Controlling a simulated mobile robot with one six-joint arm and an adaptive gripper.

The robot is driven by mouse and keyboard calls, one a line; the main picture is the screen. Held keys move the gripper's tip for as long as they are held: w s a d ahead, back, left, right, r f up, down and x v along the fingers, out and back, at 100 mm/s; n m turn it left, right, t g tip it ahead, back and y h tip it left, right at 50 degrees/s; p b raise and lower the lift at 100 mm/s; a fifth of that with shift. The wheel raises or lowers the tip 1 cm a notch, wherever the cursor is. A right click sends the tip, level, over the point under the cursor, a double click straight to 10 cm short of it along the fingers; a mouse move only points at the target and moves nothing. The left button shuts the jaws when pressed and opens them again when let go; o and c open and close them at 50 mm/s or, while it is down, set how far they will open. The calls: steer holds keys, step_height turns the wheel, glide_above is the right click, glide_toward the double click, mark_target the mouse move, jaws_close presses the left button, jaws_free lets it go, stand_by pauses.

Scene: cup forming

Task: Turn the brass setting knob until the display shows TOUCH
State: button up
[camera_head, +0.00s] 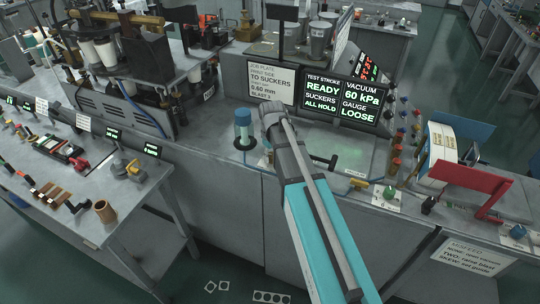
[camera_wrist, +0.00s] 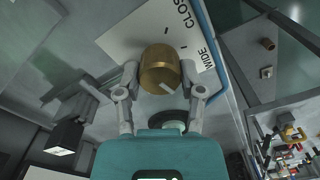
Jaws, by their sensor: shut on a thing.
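In the wrist view the brass knob (camera_wrist: 159,60) stands on a white plate (camera_wrist: 120,42) with tick marks and the words "WIDE" and a partly seen "CLOS". A pale line marks the knob's near edge. My gripper (camera_wrist: 160,74) has its two fingers on opposite sides of the knob, shut on it. In the head view the display (camera_head: 358,96) reads VACUUM 60 kPa and GAUGE LOOSE. My arm reaches across the bench there, and I cannot make out the knob behind it.
A second screen (camera_head: 322,90) reads READY and ALL HOLD. A job plate sign (camera_head: 271,82) stands beside it. A blue-topped cylinder (camera_head: 243,127) is just left of my arm. A red bracket (camera_head: 470,180) and several small knobs line the bench at right.

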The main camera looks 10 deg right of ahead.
steer(key=shift+d+m, duration=0.1)
steer(key=shift+m, duration=0.5)
steer(key=shift+s, duration=0.1)
steer(key=o, duration=1.1)
steer(key=shift+o, duration=0.3)
steer(key=s+m, duration=0.3)
steer(key=s, duration=1.3)
steer(key=shift+a+m, duration=0.35)
steer(key=shift+m, duration=0.05)
